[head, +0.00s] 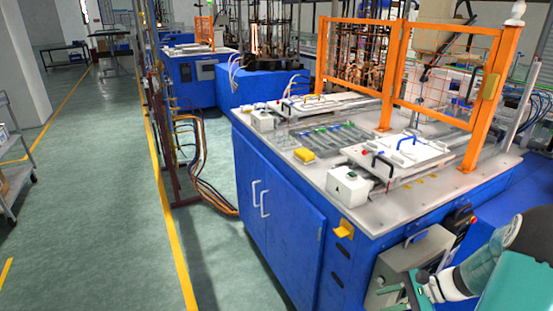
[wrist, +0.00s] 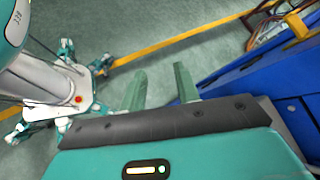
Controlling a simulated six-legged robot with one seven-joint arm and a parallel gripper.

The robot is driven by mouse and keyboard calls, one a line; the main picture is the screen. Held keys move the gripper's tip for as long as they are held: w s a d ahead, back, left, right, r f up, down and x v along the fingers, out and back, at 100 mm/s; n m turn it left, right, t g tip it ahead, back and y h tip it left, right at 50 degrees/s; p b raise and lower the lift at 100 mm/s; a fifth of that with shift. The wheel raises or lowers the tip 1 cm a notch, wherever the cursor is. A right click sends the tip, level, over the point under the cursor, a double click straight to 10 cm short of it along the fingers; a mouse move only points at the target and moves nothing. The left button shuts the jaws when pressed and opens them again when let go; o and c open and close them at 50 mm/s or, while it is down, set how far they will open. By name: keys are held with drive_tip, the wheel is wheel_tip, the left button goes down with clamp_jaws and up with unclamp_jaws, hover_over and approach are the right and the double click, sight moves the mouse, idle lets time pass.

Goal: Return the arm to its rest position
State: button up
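My arm shows at the lower right corner of the head view, with its teal and white links folded beside the front of the blue workbench (head: 285,225). My gripper (wrist: 162,84) shows in the wrist view with its two green fingers apart. Only bare floor (wrist: 215,55) shows between and beyond the fingers, and nothing is held. The side of the blue workbench (wrist: 240,82) is to the right of the fingers in the wrist view. The arm's full pose cannot be seen from these frames.
An orange mesh guard (head: 445,75) stands on the bench top, behind white boxes and panels. A grey box (head: 405,268) is at the bench's front, close to my arm. Cables (head: 200,165) hang left of the bench.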

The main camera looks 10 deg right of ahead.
drive_tip(key=s+a+r+n+t+h, duration=0.1)
drive_tip(key=s+a+r+n+h, duration=0.4)
drive_tip(key=a+r+n, duration=0.3)
drive_tip(key=s+a+r+n+h, duration=0.5)
drive_tip(key=s+a+r+n, duration=0.2)
drive_tip(key=a+r, duration=0.5)
wheel_tip(320, 180, up, 4)
drive_tip(key=shift+s+a+f+n+t, duration=0.15)
drive_tip(key=shift+a+n+t, duration=0.2)
drive_tip(key=shift+n, duration=0.45)
